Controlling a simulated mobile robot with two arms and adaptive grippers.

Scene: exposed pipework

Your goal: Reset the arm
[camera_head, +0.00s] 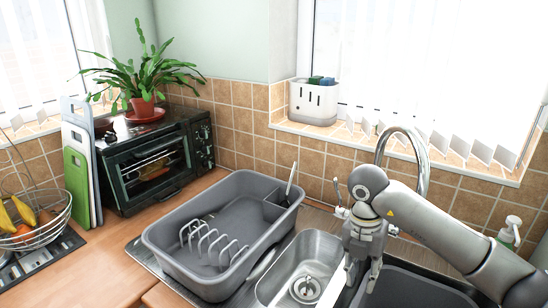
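My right arm (440,232) comes in from the right, and its gripper (361,272) points down over the sink, near the divider between the two basins. Its fingers look apart, with nothing visible between them. Whether the fingertips touch the sink is hard to tell. My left gripper is not in view.
The steel basin (284,262) is left of my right gripper, with a grey dish tub (165,246) beyond it. A curved faucet (424,160) stands behind my arm. A soap bottle (510,232) is at right. A toaster oven (155,165), cutting boards (76,180) and fruit basket (40,236) stand left.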

